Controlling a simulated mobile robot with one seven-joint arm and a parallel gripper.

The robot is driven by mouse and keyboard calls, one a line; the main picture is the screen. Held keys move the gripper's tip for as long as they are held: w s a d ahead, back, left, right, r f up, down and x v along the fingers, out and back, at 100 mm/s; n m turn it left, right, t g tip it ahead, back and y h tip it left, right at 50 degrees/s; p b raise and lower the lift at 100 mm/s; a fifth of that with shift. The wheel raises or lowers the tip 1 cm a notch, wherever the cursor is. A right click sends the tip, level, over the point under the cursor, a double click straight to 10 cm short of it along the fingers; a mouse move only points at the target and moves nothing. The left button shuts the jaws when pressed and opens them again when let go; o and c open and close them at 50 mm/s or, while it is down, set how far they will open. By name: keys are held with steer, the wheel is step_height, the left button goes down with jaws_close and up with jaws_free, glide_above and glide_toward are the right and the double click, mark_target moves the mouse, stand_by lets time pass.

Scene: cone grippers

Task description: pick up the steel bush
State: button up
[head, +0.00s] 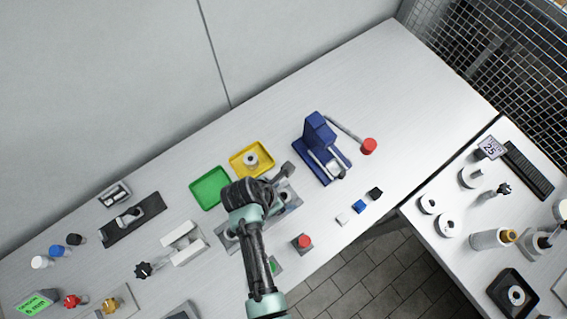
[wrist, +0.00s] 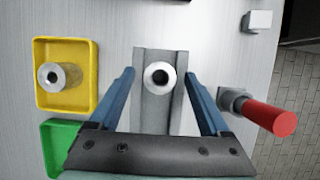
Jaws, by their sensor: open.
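A steel bush (wrist: 170,85), a pale metal ring with a dark bore, stands on a grey block (wrist: 153,110) in the middle of the wrist view. A second similar ring (wrist: 54,84) stands in the yellow tray (wrist: 92,60) to its left; it also shows in the head view (head: 251,166). I cannot tell from looks alone which ring the task means. My gripper (wrist: 159,76) is open, with its blue fingers on either side of the bush on the block, apart from it. In the head view my arm hides most of that block.
A green tray (head: 207,190) adjoins the yellow one. A red-topped post (head: 303,242) stands right of the block. A blue press (head: 318,135) with a red-knobbed lever is behind. Small cubes (head: 359,206) lie near the bench's front edge. The bench's back right is clear.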

steer(key=shift+c, duration=0.3)
jaws_close()
steer(key=shift+r, duration=0.1)
